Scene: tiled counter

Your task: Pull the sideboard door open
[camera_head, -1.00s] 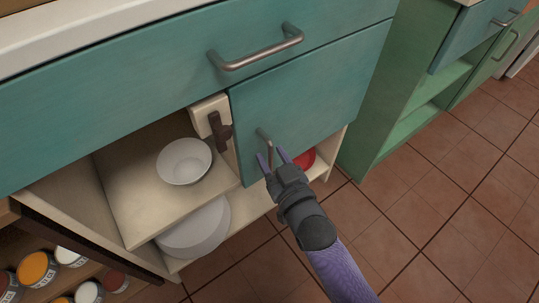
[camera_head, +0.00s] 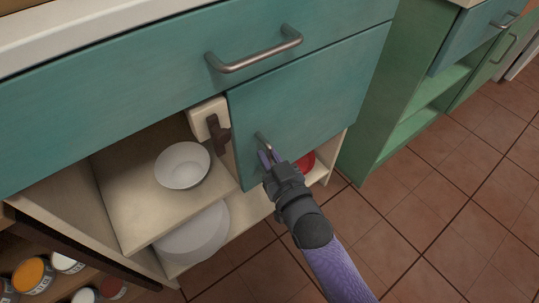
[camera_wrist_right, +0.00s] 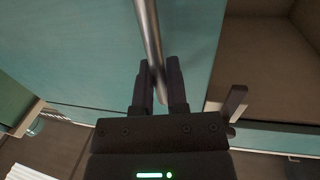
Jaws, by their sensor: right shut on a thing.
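The teal sideboard door (camera_head: 300,105) hangs below the long drawer front and looks shut or nearly so. Its metal handle (camera_head: 262,142) is on the left part of the door. My right gripper (camera_head: 268,160) is shut on this handle. In the right wrist view the handle (camera_wrist_right: 150,40) runs down between the two dark fingers of the gripper (camera_wrist_right: 160,88). My left gripper is not in view.
Left of the door is an open compartment with a white bowl (camera_head: 182,165) on a shelf and plates (camera_head: 195,235) below. A red item (camera_head: 305,162) shows under the door. A drawer handle (camera_head: 255,52) is above. Tiled floor (camera_head: 440,200) is clear at right.

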